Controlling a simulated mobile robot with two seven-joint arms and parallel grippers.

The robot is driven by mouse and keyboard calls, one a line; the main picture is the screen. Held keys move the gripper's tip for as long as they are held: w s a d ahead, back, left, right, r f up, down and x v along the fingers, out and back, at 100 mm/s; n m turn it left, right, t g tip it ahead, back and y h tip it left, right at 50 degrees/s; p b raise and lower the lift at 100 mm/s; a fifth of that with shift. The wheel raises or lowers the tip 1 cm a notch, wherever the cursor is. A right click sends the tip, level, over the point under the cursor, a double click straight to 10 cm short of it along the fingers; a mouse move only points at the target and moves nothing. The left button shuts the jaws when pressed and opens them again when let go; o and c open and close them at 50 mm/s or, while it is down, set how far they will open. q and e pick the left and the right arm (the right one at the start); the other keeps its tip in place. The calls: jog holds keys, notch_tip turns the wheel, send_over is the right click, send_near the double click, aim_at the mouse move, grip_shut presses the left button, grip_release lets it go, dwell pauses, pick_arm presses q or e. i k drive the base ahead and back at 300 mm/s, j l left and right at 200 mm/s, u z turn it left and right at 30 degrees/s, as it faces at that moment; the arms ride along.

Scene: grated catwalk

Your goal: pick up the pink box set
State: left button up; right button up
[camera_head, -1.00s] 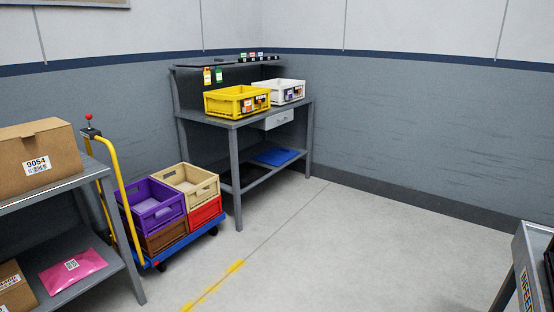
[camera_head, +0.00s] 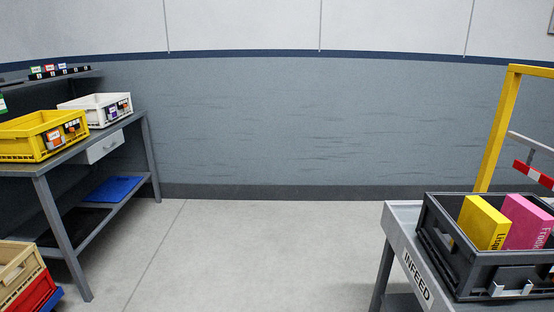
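A pink box (camera_head: 526,222) with pale lettering on its side stands upright in a dark grey crate (camera_head: 470,268) at the lower right. A yellow box (camera_head: 484,222) with black lettering stands beside it on the left. The crate's front wall hides their lower parts, and the right edge of the view cuts the crate off. The crate rests on a grey table marked INFEED (camera_head: 416,277). Neither of my grippers shows in this view.
A workbench (camera_head: 62,157) at the left holds a yellow crate (camera_head: 40,137) and a white crate (camera_head: 99,108). Stacked tan and red crates (camera_head: 22,270) are at the lower left. A yellow post (camera_head: 499,125) rises behind the infeed table. The floor (camera_head: 240,250) between is clear.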

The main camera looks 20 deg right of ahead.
aim_at(531, 227)
jog(key=i+z, duration=0.25)
jog(key=z, duration=0.15)
jog(key=i+z, duration=0.2)
jog(key=z, duration=0.25)
jog(key=i+j+z, duration=0.2)
jog(key=z, duration=0.2)
